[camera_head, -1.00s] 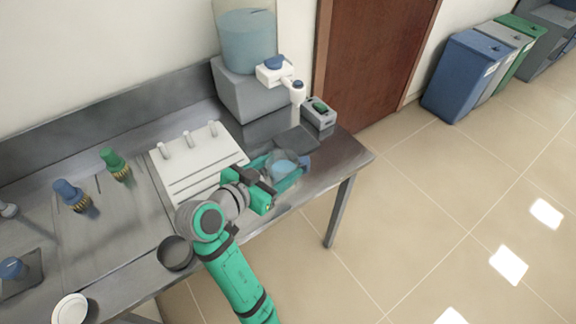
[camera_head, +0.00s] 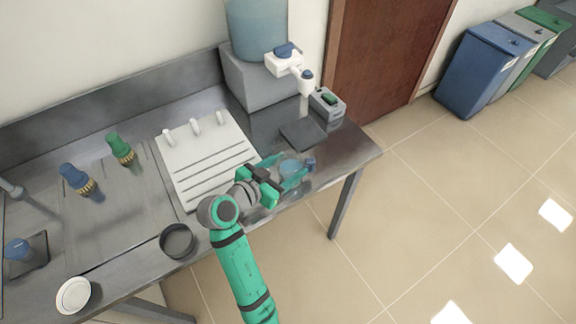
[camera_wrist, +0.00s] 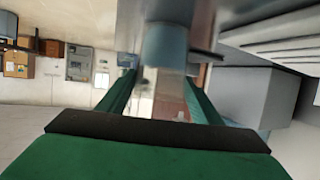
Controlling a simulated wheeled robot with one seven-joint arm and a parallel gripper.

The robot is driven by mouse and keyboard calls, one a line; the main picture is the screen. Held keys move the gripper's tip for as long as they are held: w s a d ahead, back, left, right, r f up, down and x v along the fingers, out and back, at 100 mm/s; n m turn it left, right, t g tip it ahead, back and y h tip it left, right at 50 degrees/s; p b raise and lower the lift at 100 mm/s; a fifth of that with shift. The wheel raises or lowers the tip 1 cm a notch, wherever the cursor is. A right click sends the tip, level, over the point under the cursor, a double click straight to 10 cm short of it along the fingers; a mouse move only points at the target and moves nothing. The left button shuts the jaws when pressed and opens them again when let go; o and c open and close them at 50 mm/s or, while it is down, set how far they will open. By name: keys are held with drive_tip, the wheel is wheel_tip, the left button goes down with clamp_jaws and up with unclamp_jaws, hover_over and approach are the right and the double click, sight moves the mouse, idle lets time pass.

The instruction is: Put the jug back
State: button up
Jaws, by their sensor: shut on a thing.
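The jug (camera_head: 291,168) is clear with bluish water in it. It is between the green fingers of my gripper (camera_head: 293,173) near the right end of the metal bench, in the head view. My gripper is shut on it. In the wrist view the jug (camera_wrist: 165,50) shows blurred between the two green fingers. I cannot tell whether its base touches the bench. A dark square pad (camera_head: 303,134) lies on the bench just behind the jug, with nothing on it.
A water dispenser (camera_head: 262,80) with a white tap stands at the back. A white slatted rack (camera_head: 207,160) is left of my gripper. A dark round dish (camera_head: 177,241) sits at the bench's front edge (camera_head: 250,222).

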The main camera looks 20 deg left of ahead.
drive_tip(key=shift+a, duration=0.1)
drive_tip(key=o, duration=1.4)
drive_tip(key=shift+f, duration=0.1)
drive_tip(key=shift+c, duration=0.2)
drive_tip(key=v, duration=1.2)
